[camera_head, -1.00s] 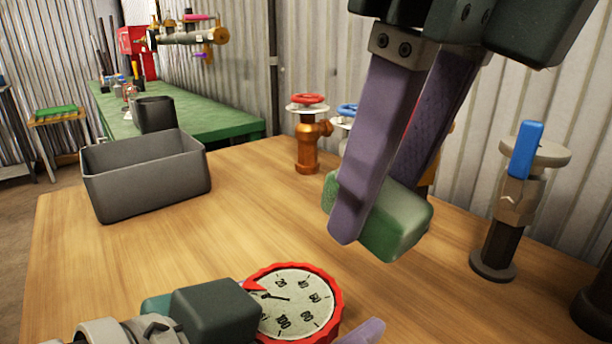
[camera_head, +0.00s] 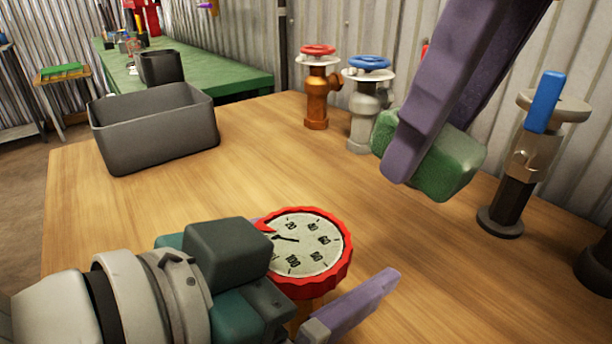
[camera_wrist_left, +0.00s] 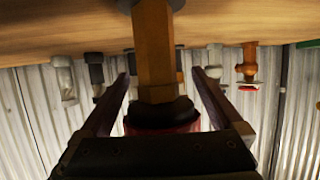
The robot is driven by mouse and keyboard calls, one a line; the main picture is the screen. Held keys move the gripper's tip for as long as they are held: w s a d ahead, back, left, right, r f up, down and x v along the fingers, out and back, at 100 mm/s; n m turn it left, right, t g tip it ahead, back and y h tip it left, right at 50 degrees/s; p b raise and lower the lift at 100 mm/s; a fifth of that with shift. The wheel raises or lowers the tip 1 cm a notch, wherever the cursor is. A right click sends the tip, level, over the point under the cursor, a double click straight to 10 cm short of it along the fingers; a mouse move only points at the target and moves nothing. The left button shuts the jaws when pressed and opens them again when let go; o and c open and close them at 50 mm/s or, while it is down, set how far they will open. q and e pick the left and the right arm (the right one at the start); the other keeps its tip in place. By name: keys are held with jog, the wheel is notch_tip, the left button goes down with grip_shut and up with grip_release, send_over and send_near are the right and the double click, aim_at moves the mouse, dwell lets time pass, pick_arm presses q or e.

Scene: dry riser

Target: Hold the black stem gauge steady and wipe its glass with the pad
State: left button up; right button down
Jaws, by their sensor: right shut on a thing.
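A round gauge (camera_head: 308,244) with a red rim and pale dial faces up above the front of the table. In the left wrist view its stem (camera_wrist_left: 154,50) looks brass, with a black collar near the red head. My left gripper (camera_wrist_left: 160,78) is open, with its purple fingers on either side of the stem and gaps showing.
A grey open bin (camera_head: 160,142) stands at the table's (camera_head: 110,215) back left. Red-wheel (camera_head: 318,85) and blue-wheel (camera_head: 364,105) valves and a blue-lever valve (camera_head: 520,160) stand along the back and right. A dark base shows at the right edge. The middle is clear.

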jog(key=shift+r, duration=0.25)
pick_arm(q)
jog(key=s+a+r+n+g+y+p, duration=0.3)
jog(key=s+a+r+n+y+p, duration=0.15)
jog(key=s+a+r+p, duration=0.65)
jog(key=s+a+r+n+g+y+p, duration=0.4)
jog(key=a+r+p, duration=0.45)
jog(key=p, duration=0.75)
pick_arm(e)
jog(key=d+r+n+g+h, duration=0.1)
jog(key=d+r+n+g, duration=0.3)
jog(key=r+n, duration=1)
jog(key=d+r+n+g+h, duration=0.1)
jog(key=d+r+n, duration=0.4)
jog(key=r+n, duration=0.95)
pick_arm(q)
notch_tip(320, 180, up, 37)
jog(key=m+t+y+p, duration=0.1)
jog(key=p, duration=3.5)
jog(key=shift+s+a+f+p, duration=0.15)
jog(key=shift+s+a+p, duration=0.05)
jog(key=shift+a+p, duration=0.25)
pick_arm(e)
jog(key=s+r, duration=0.2)
jog(key=r, duration=1.5)
jog(key=s+r, duration=0.3)
jog(key=r, duration=1.4)
jog(key=shift+s+d+r+g, duration=0.15)
jog(key=shift+s+r+g, duration=0.05)
jog(key=shift+s+g, duration=0.15)
